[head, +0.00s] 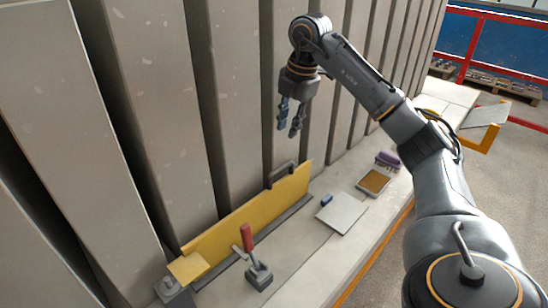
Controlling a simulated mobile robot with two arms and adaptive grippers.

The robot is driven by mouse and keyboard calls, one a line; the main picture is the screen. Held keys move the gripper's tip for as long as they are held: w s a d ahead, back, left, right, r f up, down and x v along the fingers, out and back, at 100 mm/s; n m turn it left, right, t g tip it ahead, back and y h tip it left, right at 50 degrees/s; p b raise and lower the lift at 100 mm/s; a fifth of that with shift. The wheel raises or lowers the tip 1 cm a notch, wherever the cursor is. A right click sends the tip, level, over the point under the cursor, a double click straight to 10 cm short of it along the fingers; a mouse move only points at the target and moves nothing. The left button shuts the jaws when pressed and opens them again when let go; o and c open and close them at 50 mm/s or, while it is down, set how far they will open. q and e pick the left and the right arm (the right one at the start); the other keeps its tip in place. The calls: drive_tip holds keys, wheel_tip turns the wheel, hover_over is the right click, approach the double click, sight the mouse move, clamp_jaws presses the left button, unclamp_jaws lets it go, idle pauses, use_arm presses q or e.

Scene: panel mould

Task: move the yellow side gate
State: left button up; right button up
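The yellow side gate (240,222) is a long upright yellow panel at the lower middle of the head view. It stands along the foot of the tall grey panels and has a dark handle (281,173) near its far end. A flat yellow piece (188,267) shows at its near end. My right gripper (290,122) hangs fingers down above the gate's far end, clear of the handle. Its two fingers are apart with nothing between them. My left gripper is not in view.
A red-handled tool with a grey base (259,275) stands in front of the gate. A grey plate (342,214), a small blue block (326,200), a shallow tray (361,187) and a purple item (388,160) lie on the ledge. Tall grey panels (160,100) stand close behind the gate.

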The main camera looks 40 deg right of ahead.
approach(282, 167)
drive_tip(key=f+p, duration=0.1)
drive_tip(key=f, duration=0.2)
drive_tip(key=w+f+p, duration=0.1)
drive_tip(key=f, duration=0.2)
drive_tip(key=shift+w+f, duration=0.15)
drive_tip(key=shift+f, duration=0.15)
drive_tip(key=shift+w+a+f, duration=0.1)
drive_tip(key=shift+f, duration=0.5)
drive_tip(key=shift+w+f, duration=0.1)
drive_tip(key=shift+f, duration=0.1)
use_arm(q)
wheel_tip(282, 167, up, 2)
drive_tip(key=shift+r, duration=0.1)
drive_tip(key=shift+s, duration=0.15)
use_arm(e)
drive_tip(key=shift+c, duration=0.4)
drive_tip(key=c, duration=0.3)
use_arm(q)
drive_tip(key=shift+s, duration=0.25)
use_arm(e)
clamp_jaws()
